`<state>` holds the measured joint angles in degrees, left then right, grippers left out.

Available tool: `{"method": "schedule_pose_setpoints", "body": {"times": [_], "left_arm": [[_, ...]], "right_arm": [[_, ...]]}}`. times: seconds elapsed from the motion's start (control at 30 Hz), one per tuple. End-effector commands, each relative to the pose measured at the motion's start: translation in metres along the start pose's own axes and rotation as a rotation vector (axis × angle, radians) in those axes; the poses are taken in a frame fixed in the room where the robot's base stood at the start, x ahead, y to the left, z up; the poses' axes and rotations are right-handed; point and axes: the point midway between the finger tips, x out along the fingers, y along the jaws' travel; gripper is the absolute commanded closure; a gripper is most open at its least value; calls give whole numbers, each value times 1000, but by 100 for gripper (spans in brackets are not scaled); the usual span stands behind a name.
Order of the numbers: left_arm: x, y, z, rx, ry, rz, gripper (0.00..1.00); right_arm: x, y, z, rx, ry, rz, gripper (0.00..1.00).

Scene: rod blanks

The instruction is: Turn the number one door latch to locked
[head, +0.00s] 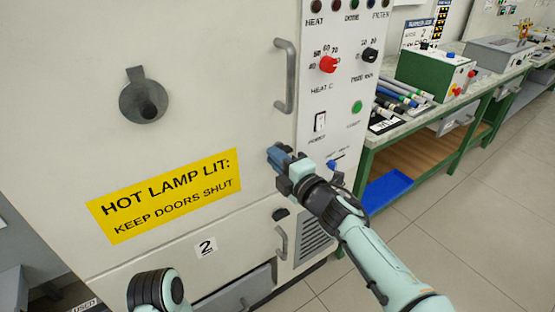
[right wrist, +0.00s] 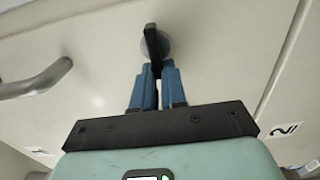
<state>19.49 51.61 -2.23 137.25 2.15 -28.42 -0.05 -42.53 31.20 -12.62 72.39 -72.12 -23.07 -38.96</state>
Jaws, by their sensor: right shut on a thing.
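The door latch is a dark lever on a round grey base (right wrist: 152,42), on the upper cabinet door (right wrist: 215,50) in the right wrist view. My right gripper (head: 275,155) is at the door's right edge in the head view, below the upper door handle, and hides that latch there. In the right wrist view its blue fingers (right wrist: 156,75) are closed on the near end of the lever. The lever stands nearly upright in that picture. I see part of my left arm at the bottom of the head view, but not its gripper.
The upper grey handle (head: 285,77) is near my right gripper. The lower door has a "2" label (head: 206,247), a handle (head: 281,243) and a dark latch (head: 280,214). The control panel (head: 335,95) is close on the right. A green-framed bench (head: 425,130) stands beyond.

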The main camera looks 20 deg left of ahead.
Motion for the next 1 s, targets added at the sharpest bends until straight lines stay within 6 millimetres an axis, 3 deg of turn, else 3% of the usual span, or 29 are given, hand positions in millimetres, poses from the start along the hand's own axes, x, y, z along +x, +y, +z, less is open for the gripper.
{"method": "schedule_pose_setpoints", "body": {"times": [0.4,0.43,0.5,0.83,1.0], "left_arm": [[0,-1,1,-1,-3,-2,100],[0,-1,1,-1,-3,-1,100],[0,-1,1,-1,-3,-1,100],[1,-1,1,-1,-3,-1,100],[4,-4,5,-5,-18,-8,100]], "right_arm": [[0,0,1,-10,-2,0,100],[0,0,1,-10,-2,0,82],[0,0,1,-9,-2,0,63],[-2,0,1,-7,-1,0,63],[-18,1,1,-6,-2,1,63]]}}
